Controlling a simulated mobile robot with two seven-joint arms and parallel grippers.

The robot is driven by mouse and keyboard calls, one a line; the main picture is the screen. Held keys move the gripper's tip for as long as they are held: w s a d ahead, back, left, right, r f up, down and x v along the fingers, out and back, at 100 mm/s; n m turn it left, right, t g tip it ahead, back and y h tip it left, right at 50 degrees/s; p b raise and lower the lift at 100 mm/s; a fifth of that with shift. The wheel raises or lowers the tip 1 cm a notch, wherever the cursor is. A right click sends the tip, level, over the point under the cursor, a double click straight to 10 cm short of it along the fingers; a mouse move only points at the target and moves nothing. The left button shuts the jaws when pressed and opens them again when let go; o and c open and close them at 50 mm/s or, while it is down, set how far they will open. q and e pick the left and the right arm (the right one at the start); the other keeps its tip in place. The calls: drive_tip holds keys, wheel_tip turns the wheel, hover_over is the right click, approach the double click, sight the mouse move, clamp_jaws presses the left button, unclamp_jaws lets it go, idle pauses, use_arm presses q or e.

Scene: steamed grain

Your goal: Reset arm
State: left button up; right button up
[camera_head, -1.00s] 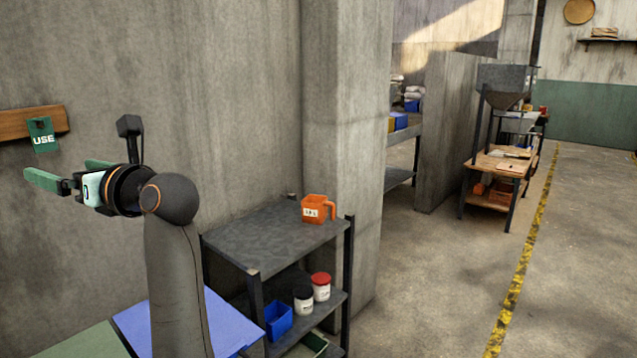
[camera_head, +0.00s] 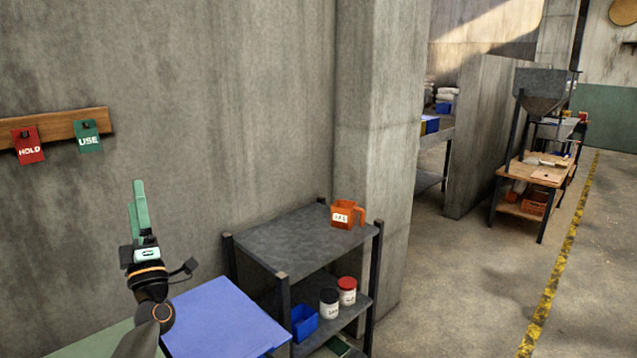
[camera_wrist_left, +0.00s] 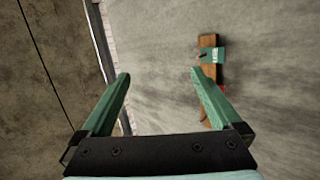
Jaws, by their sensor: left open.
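My left gripper (camera_head: 138,208) has green fingers and points upward in the head view, in front of the concrete wall and above the blue and green surfaces. In the left wrist view its two fingers (camera_wrist_left: 158,80) are spread wide with nothing between them. It is apart from the wall and from the tags. My right gripper is not in view.
A wooden rail (camera_head: 55,126) on the wall carries a red HOLD tag (camera_head: 28,146) and a green USE tag (camera_head: 87,138). Open floor lies at right.

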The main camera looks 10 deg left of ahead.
use_arm(q)
drive_tip(key=w+d+f+m+h, duration=0.45)
drive_tip(key=m+h, duration=0.35)
drive_tip(key=m, duration=0.2)
drive_tip(key=w+d+f+m+h, duration=0.3)
drive_tip(key=d+m+h, duration=0.2)
drive_tip(key=m+h, duration=0.4)
drive_tip(key=a+f+m+g+y, duration=0.3)
drive_tip(key=f+m+g, duration=0.25)
drive_tip(key=f, duration=0.35)
drive_tip(key=s+d+f+g+h, duration=0.1)
drive_tip(key=s+d+f, duration=0.25)
drive_tip(key=f, duration=0.35)
drive_tip(key=s+d+f+h, duration=0.1)
drive_tip(key=s+d+f, duration=0.2)
drive_tip(key=s+f, duration=0.35)
drive_tip(key=s+d+f+g, duration=0.2)
drive_tip(key=s+d+f, duration=0.2)
drive_tip(key=s, duration=0.6)
drive_tip(key=s+d+f+g+h, duration=0.1)
drive_tip(key=s+d+f, duration=0.3)
drive_tip(key=s+f, duration=0.4)
drive_tip(key=s+d+f+g+h, duration=0.1)
drive_tip(key=s+d+f, duration=0.3)
drive_tip(key=s, duration=0.8)
wheel_tip(320, 180, down, 2)
drive_tip(key=shift+d+f+g, duration=0.2)
drive_tip(key=shift+g, duration=0.65)
drive_tip(key=shift+s, duration=0.1)
